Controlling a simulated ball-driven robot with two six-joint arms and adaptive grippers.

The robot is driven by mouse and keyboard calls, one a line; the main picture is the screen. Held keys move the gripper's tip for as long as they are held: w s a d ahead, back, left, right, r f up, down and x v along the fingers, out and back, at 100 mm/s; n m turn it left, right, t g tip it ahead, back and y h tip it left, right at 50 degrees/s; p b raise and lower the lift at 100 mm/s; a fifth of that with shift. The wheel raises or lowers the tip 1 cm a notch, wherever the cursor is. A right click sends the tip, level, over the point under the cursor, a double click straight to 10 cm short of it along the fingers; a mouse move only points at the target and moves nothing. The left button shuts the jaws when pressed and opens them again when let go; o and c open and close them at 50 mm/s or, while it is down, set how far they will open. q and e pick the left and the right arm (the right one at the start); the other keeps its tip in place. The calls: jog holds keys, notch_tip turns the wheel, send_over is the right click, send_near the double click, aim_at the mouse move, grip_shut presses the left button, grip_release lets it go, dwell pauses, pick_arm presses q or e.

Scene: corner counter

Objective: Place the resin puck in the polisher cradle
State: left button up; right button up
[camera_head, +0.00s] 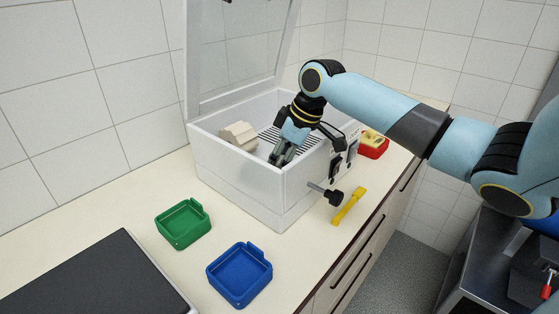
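The polisher (240,190) is a white box on the counter with its clear lid (235,50) raised. Inside it, a beige block (238,135) with a notched shape sits at the left, beside a dark slotted grate (268,134). I cannot tell for sure whether this block is the cradle. My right gripper (281,157) points down inside the box, to the right of the beige block and apart from it. Its fingertips are small and partly behind the front wall, so its opening is unclear. I cannot make out a resin puck. My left gripper is not in view.
A green tray (183,238) and a blue tray (268,273) look empty on the counter before the polisher. A dark flat panel (90,285) lies at lower left. A yellow tool (349,206) lies near a black knob (334,197). A red-and-yellow item (373,144) stands behind.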

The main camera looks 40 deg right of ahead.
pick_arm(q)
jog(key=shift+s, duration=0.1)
pick_arm(e)
jog(key=shift+f, duration=0.15)
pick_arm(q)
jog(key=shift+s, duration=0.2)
pick_arm(e)
jog(key=o, duration=1.2)
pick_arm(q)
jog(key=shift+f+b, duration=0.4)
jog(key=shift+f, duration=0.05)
pick_arm(e)
jog(key=shift+v, duration=6.2)
jog(key=shift+f, duration=0.1)
